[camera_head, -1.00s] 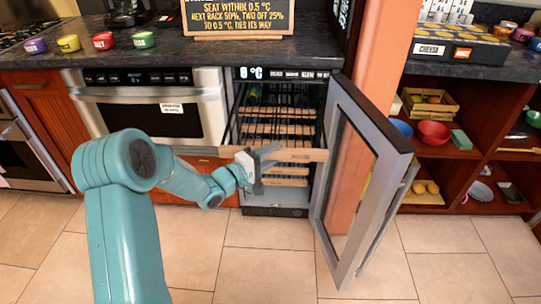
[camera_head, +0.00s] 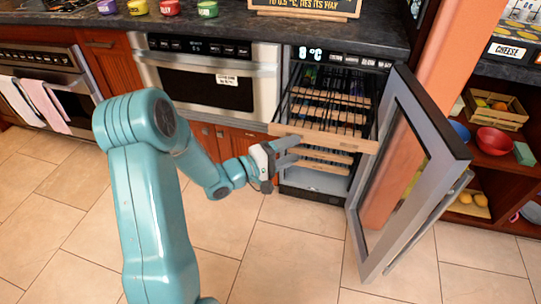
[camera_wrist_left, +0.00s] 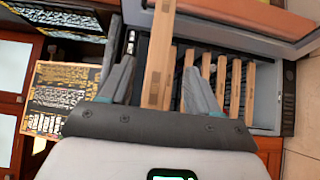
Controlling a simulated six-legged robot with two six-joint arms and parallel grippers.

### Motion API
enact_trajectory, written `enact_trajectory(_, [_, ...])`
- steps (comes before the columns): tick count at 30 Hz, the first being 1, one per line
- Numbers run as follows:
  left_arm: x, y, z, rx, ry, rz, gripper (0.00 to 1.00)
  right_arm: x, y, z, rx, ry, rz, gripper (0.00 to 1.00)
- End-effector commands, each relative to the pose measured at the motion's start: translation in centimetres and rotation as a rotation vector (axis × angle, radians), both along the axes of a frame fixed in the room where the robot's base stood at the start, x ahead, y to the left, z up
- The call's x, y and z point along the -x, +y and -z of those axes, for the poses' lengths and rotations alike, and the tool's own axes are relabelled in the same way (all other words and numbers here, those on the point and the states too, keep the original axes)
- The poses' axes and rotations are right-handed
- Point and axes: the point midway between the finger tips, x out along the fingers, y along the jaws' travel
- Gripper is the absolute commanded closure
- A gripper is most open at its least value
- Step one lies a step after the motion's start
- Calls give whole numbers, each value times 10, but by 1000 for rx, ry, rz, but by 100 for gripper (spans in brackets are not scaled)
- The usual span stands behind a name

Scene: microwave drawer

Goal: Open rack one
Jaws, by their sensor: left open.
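The wine cooler (camera_head: 315,182) stands open under the counter, with several wooden-fronted racks inside. The upper rack's wooden front (camera_head: 345,143) sticks out farther than the rack fronts below it (camera_head: 325,157). My left gripper (camera_head: 290,152) is open at the left part of that protruding front. In the left wrist view, the nearest wooden front (camera_wrist_left: 158,65) lies between the two spread fingers of my left gripper (camera_wrist_left: 155,88), and I cannot tell if they touch it. More rack fronts (camera_wrist_left: 221,82) line up to its right. My right gripper is not in view.
The cooler's glass door (camera_head: 420,165) is swung out at the right, with a long handle (camera_head: 430,222). An oven (camera_head: 210,85) is left of the cooler. Shelves with a red bowl (camera_head: 494,141) lie beyond the door. The tiled floor in front is clear.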

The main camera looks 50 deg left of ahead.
Motion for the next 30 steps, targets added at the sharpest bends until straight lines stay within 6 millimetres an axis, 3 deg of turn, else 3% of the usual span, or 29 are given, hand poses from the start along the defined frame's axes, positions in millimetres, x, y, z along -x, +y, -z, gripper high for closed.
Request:
enact_trajectory(3, [28,8,-1,1,2,-6,38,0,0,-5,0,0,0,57])
enact_trajectory(10, [59,15,0,1,0,-2,38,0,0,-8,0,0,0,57])
enact_trajectory(30, [62,13,-1,0,-3,7,38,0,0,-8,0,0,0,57])
